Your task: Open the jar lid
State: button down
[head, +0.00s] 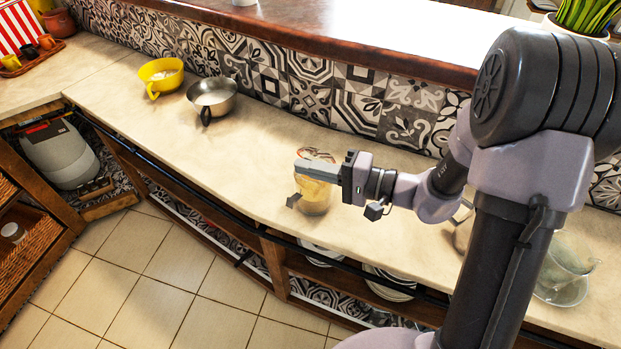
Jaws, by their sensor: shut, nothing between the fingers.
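The jar (316,198) is a see-through vessel with yellowish contents, standing upright on the counter. My gripper (303,168) reaches in from the right at the height of the jar's top. Its fingers are closed together with nothing held between them. They cover part of the jar's upper section. A clear rounded piece with reddish-brown edges (316,154) shows just behind the fingers; it may be the lid, but I cannot tell whether it is raised or closed. A small dark piece (293,200) shows at the jar's left side. I cannot tell whether the fingers touch the jar.
A yellow bowl (161,76) and a metal pan (212,97) stand further left on the counter (255,150). A glass vessel (566,265) stands at the right, partly behind my arm. The tiled wall (300,85) bounds the back. The counter between pan and jar is clear.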

jog(key=shift+w+r, duration=0.1)
jog(key=shift+r, duration=0.15)
jog(key=shift+d, duration=0.1)
jog(key=shift+w+d+r, duration=0.2)
jog(key=shift+w+r, duration=0.3)
jog(key=shift+r, duration=0.25)
jog(key=shift+w+d+r+p, duration=0.25)
jog(key=shift+w+r+p, duration=0.15)
jog(key=shift+w+r, duration=0.15)
jog(key=shift+r, duration=0.15)
jog(key=shift+w+d, duration=0.1)
jog(key=shift+w, duration=0.05)
